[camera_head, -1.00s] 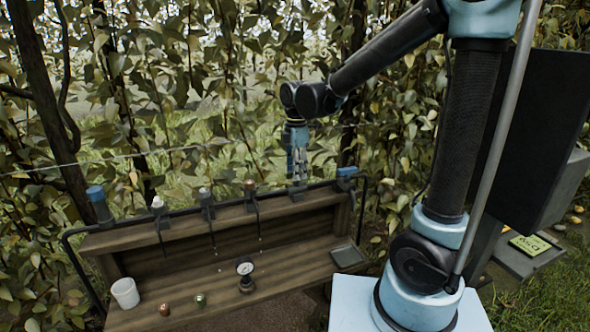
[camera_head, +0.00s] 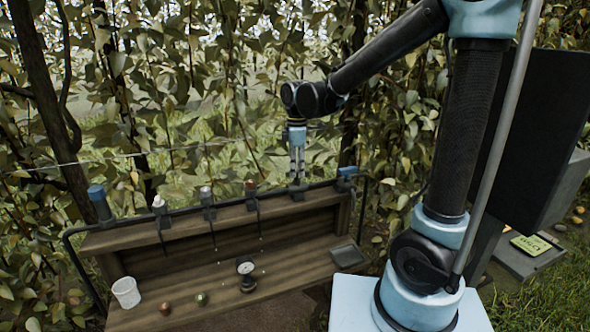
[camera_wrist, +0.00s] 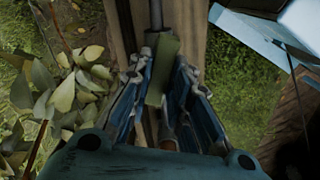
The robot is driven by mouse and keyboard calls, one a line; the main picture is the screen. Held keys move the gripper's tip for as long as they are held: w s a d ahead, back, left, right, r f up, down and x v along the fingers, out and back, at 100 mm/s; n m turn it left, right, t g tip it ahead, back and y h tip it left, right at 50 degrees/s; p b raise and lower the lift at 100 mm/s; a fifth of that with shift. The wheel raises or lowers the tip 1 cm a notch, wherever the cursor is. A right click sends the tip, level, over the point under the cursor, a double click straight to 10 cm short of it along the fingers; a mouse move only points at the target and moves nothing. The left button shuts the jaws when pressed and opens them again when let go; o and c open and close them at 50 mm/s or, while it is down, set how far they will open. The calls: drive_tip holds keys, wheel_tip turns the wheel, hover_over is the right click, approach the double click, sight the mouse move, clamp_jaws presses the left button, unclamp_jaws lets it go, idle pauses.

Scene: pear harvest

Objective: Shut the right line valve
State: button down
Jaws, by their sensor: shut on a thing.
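The black line (camera_head: 225,204) runs along the top of a wooden rack, with several fittings on it. My gripper (camera_head: 297,178) points down at the right part of this line, over a dark valve body (camera_head: 298,192). In the wrist view, my gripper (camera_wrist: 165,95) has its two blue-lined fingers on either side of an olive-green handle (camera_wrist: 164,62) and is shut on it. The handle is too small to make out in the head view.
A blue-topped fitting (camera_head: 347,173) sits just right of my gripper. White-capped (camera_head: 206,194) and brown-capped (camera_head: 251,187) fittings stand to its left. Leafy branches hang close behind.

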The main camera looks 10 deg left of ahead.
sight(297, 170)
drive_tip(key=m, duration=0.7)
drive_tip(key=shift+s+d, duration=0.1)
drive_tip(key=shift+d, duration=0.05)
drive_tip(key=m, duration=0.7)
idle(0.4)
drive_tip(key=c, duration=1.5)
unclamp_jaws()
drive_tip(key=shift+r, duration=0.3)
wheel_tip(297, 170, up, 11)
drive_tip(key=shift+r, duration=0.15)
